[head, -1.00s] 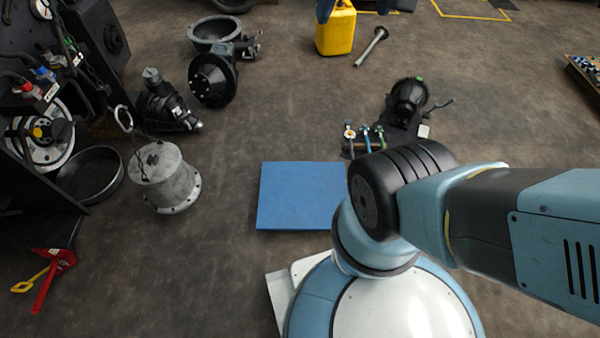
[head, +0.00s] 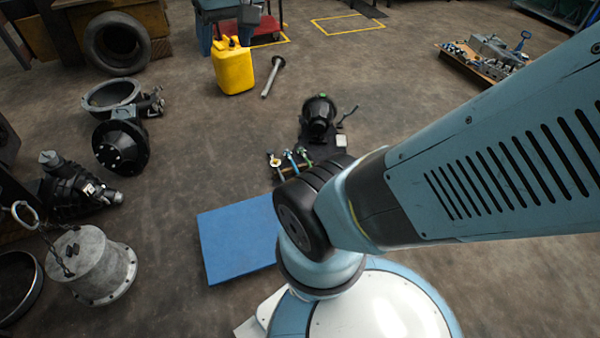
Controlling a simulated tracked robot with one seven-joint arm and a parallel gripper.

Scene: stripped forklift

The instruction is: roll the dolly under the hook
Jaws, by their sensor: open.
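No thing in the head view is plainly the dolly. A flat blue square (head: 238,242) lies on the floor left of my arm's base, its right corner hidden by the arm; I cannot tell whether it has wheels. A low red platform (head: 266,39) stands at the far top, partly cut off. No clear hook shows; a metal ring with a chain (head: 24,213) shows at the left edge, by a grey flanged drum (head: 98,262). My gripper is out of view; my arm runs off the right side.
A yellow canister (head: 233,68) and a metal rod (head: 271,77) stand and lie beyond the blue square. Black machine parts (head: 121,146) lie at left. A tyre (head: 117,43) is at the back left. A parts tray (head: 484,60) lies at right. The centre floor is mostly clear.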

